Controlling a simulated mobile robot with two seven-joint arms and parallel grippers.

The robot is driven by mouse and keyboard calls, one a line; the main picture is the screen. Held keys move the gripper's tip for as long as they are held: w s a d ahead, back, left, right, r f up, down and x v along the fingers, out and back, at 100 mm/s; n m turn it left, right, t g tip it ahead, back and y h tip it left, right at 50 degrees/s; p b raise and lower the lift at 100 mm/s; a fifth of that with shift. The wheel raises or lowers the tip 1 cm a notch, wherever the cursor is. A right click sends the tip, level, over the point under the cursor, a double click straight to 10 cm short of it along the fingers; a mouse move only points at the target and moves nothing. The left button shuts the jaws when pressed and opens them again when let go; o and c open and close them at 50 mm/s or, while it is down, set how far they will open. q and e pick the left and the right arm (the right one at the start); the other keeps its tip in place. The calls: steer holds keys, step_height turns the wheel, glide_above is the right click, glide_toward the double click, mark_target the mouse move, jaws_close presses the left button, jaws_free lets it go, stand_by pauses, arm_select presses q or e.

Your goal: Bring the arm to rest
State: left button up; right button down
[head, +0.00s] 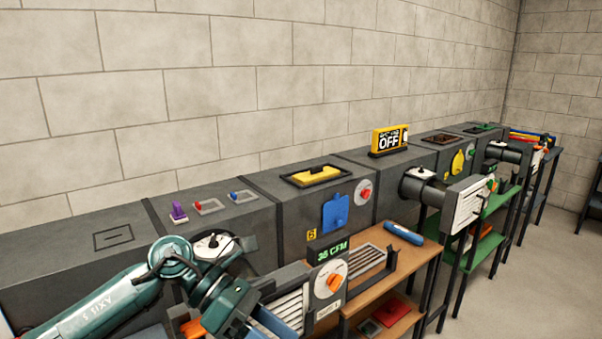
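My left arm, dark green, comes in from the lower left. Its gripper (240,314) is at the bottom of the view, beside a slatted grey grille (291,310) on a duct branch. A blue piece shows by the gripper at the bottom edge; I cannot tell whether it is held. The fingertips are not clearly seen, so open or shut cannot be told. My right gripper is not in view.
A long dark grey duct (80,250) runs along the block wall, with an OFF sign (390,140) on top. A CFM display (330,252) and orange knob (335,283) stand near the gripper. A wooden table (425,247) bears a blue cylinder (403,233). Open floor lies at right.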

arm_select(q)
steer(key=s+d+r+n+t+h, duration=0.25)
steer(key=d+n+h, duration=0.25)
steer(key=n+h, duration=0.5)
steer(key=w+a+f+n+t+y, duration=0.1)
steer(key=a+f+n+t+y, duration=0.25)
steer(key=n+t, duration=0.45)
steer(key=w+a+f+n+t+y+p, duration=0.1)
steer(key=a+f+n+t+y, duration=0.3)
steer(key=n, duration=0.7)
steer(key=w+a+f+n+t+y, duration=0.1)
steer(key=a+f+n+t+y, duration=0.2)
steer(key=f+n+t+y, duration=0.5)
steer(key=s+a+f+n+g+y, duration=0.1)
steer(key=s+a+f+n+g, duration=0.1)
steer(key=s+f+n+g, duration=0.2)
steer(key=s+a+f+n+g+y, duration=0.1)
steer(key=s+a+f+n+g, duration=0.2)
steer(key=s+f+n, duration=0.4)
steer(key=shift+s+a+f+g, duration=0.35)
steer(key=shift+s+f, duration=0.05)
steer(key=shift+f, duration=0.45)
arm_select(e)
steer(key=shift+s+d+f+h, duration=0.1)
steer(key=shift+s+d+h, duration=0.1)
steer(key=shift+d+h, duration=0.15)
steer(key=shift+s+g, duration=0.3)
